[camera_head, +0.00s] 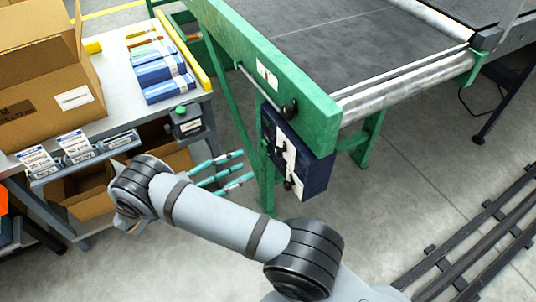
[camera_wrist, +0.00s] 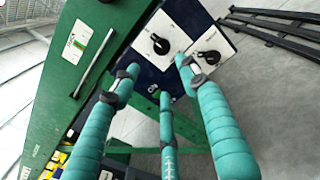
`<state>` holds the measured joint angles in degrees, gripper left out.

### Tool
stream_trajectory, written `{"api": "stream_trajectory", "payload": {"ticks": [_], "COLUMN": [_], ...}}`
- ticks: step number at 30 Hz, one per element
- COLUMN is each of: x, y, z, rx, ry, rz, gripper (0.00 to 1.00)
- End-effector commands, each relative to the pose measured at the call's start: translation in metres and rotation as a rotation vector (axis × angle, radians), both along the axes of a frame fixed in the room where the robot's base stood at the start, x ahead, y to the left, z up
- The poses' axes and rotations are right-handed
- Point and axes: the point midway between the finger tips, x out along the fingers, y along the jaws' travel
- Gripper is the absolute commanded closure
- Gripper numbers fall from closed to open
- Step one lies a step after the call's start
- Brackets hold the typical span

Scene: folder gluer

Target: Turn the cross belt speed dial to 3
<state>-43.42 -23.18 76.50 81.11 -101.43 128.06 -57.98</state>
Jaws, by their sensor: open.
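A dark blue control panel (camera_head: 313,172) hangs on the green machine frame and carries white plates with black dials. In the wrist view, one black dial (camera_wrist: 160,44) sits on a white plate beyond my fingertips, and a second dial (camera_wrist: 207,57) sits on another plate to its right. Their lettering is too small to read, so I cannot tell which one is the cross belt speed dial. My gripper (camera_wrist: 156,68) has teal fingers, spread open and empty, pointing toward the panel. In the head view my gripper (camera_head: 243,166) is left of the panel, apparently apart from it.
The green frame (camera_head: 262,62) has a black knob (camera_head: 289,109) above the panel and a metal rod along it. A worktable (camera_head: 120,92) with a cardboard box (camera_head: 45,85) and blue packs stands at the left. Floor rails (camera_head: 480,235) lie at the right.

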Motion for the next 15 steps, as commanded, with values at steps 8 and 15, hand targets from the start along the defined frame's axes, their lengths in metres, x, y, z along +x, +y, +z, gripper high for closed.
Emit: {"api": "stream_trajectory", "payload": {"ticks": [8,15], "x": [-0.001,0.019], "y": [-0.019,-0.059], "z": [0.005,0.004], "rx": [-0.069,-0.068], "ry": [0.089,0.088], "rz": [-0.037,-0.037], "gripper": [0.56,0.56]}}
